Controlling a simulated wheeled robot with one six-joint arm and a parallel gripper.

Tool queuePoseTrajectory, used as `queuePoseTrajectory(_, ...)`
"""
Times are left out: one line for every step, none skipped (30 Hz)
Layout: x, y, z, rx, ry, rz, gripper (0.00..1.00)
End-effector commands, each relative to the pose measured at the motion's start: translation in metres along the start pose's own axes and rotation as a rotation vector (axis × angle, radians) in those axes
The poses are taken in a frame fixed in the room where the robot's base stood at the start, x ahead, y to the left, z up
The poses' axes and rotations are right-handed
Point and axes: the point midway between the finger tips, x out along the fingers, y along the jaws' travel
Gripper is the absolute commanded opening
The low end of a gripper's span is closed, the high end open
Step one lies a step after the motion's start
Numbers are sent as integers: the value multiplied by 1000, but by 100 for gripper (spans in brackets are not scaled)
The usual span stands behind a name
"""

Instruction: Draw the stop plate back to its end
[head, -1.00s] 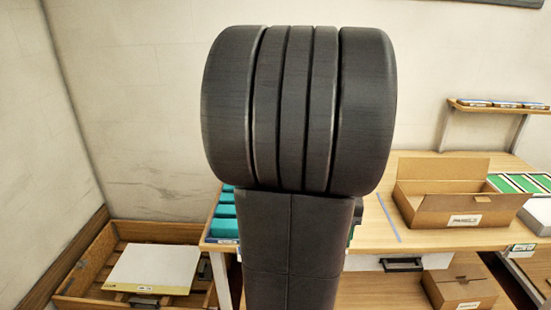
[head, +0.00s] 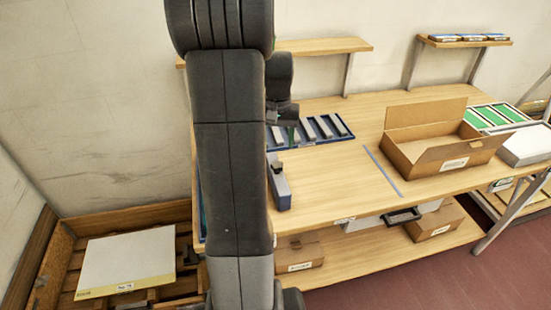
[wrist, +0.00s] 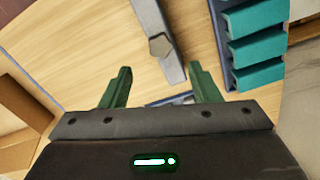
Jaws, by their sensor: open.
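No part can be picked out for certain as the stop plate. A grey bar-shaped unit with a darker block on it (head: 280,188) lies on the bench near its front edge, partly hidden by my arm. In the wrist view a grey bar with a dark knob-like end (wrist: 158,42) lies beyond the fingertips; it looks like the same unit. My gripper (wrist: 160,70) is open, its two green fingers apart with nothing held between them. A bluish piece shows low between the fingers, too cut off to name. In the head view my arm hides most of the gripper.
A blue rack with grey bars (head: 325,129) stands behind on the bench. Teal blocks (wrist: 257,46) sit in a tray right of the fingers in the wrist view. An open cardboard box (head: 455,158) stands right, past a blue line (head: 384,170). Bench between is clear.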

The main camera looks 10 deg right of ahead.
Motion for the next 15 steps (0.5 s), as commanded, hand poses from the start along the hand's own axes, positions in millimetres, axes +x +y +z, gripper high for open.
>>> queuePoseTrajectory(11,0,1,0,-6,1,56)
queuePoseTrajectory(18,0,1,0,-6,1,56)
queuePoseTrajectory(26,0,1,0,-7,1,56)
queuePoseTrajectory(33,0,2,0,-6,1,56)
queuePoseTrajectory(39,0,1,0,-6,1,56)
queuePoseTrajectory(46,0,1,0,-6,1,56)
queuePoseTrajectory(52,0,1,0,-5,1,56)
queuePoseTrajectory(57,0,1,0,-6,1,56)
queuePoseTrajectory(63,0,1,-1,-4,0,56)
queuePoseTrajectory(66,0,1,-1,-4,0,56)
queuePoseTrajectory(70,0,1,-1,-3,0,56)
queuePoseTrajectory(74,0,1,-1,-3,0,56)
queuePoseTrajectory(77,0,1,-1,-3,0,56)
queuePoseTrajectory(79,0,1,-1,-2,0,56)
queuePoseTrajectory(81,0,1,-1,-1,0,56)
